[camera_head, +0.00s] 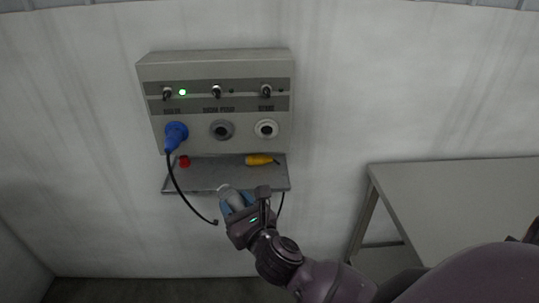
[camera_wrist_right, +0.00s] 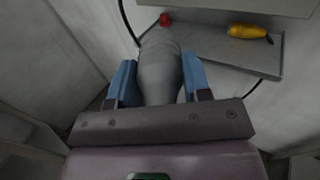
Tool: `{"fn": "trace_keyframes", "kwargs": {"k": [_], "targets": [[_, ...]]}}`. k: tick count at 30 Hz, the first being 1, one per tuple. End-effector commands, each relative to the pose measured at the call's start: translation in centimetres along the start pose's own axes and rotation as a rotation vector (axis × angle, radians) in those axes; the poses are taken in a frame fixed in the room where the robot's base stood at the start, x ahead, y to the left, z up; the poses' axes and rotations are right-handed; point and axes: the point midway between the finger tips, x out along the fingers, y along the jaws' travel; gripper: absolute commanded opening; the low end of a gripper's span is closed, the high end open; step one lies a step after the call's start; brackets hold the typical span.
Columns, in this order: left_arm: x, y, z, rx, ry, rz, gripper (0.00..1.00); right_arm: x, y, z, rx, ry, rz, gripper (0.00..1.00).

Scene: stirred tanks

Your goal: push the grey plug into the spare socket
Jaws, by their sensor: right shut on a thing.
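My right gripper (camera_head: 243,197) is shut on the grey plug (camera_head: 229,192), in front of and just below the shelf. In the right wrist view the grey plug (camera_wrist_right: 160,68) sits between the two blue fingers of the gripper (camera_wrist_right: 160,82), its body pointing away from the palm. The wall panel (camera_head: 215,142) has a middle socket (camera_head: 221,130) with a dark grey ring and a right socket (camera_head: 266,129) with a white ring, both empty. The labels are too small to read surely. The held plug is apart from both sockets. My left gripper is out of view.
A blue plug (camera_head: 175,136) with a black cable is in the panel's left socket. A red cap (camera_head: 184,161) and a yellow plug (camera_head: 259,160) lie on the shelf (camera_head: 215,176). Switches and a lit green lamp (camera_head: 182,92) sit above. A table (camera_head: 465,190) stands right.

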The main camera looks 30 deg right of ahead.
Motion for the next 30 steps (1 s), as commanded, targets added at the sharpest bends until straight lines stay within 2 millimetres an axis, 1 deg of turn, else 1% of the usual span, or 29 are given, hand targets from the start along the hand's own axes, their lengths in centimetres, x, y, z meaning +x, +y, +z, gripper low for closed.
{"fn": "trace_keyframes", "kwargs": {"k": [1, 5, 8, 9, 12, 15, 18, 23, 30], "targets": [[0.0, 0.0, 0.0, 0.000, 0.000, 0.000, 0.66, 0.4, -0.3, 0.3, 0.001, -0.004, -0.013, 0.07], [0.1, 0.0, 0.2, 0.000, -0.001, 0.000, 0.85, 2.5, -2.4, 1.9, 0.005, -0.007, -0.098, 0.07], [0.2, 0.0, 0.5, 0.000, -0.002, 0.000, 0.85, 4.7, -5.3, 3.3, 0.009, -0.006, -0.212, 0.07], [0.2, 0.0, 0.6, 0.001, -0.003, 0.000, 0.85, 5.5, -6.5, 3.7, 0.011, -0.004, -0.260, 0.07], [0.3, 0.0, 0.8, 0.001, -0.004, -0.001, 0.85, 6.7, -9.2, 4.1, 0.010, -0.001, -0.361, 0.07], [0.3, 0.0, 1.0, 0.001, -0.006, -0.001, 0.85, 7.4, -11.3, 4.0, 0.006, 0.000, -0.439, 0.07], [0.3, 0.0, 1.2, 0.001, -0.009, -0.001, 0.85, 7.8, -12.7, 3.7, 0.002, 0.000, -0.494, 0.07], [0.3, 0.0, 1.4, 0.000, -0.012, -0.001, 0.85, 8.0, -13.8, 3.4, -0.003, -0.002, -0.537, 0.07], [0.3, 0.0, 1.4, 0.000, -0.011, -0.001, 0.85, 8.0, -14.0, 3.4, -0.005, -0.004, -0.544, 0.07]]}}
